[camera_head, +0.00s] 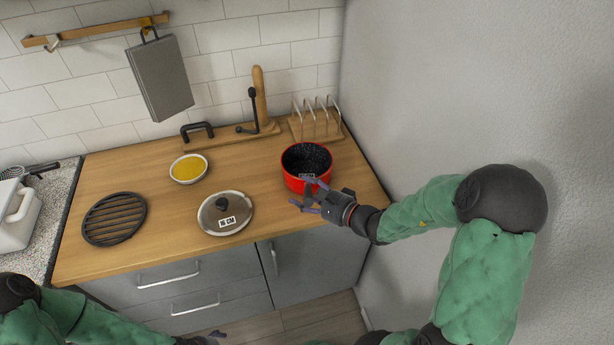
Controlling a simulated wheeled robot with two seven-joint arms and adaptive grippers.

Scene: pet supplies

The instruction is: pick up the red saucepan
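The red saucepan (292,181) stands upright on the wooden counter, near its right front part. Its inside is dark and speckled and looks empty. My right gripper (302,194) is at the pan's front right side, with its fingers apart. One finger is at the near rim and the other is lower, outside the pan's wall. I cannot tell whether a finger touches the pan. The pan's handle is not clearly visible. My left gripper (216,335) shows only in part at the bottom edge, below the counter front, and its opening cannot be made out.
A glass lid (240,208) and a black round trivet (115,219) lie left of the pan on the counter (160,240). A bowl of yellow food (188,168) is behind the lid. A wooden rack (316,125) stands behind the pan. The wall (400,120) is close on the right.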

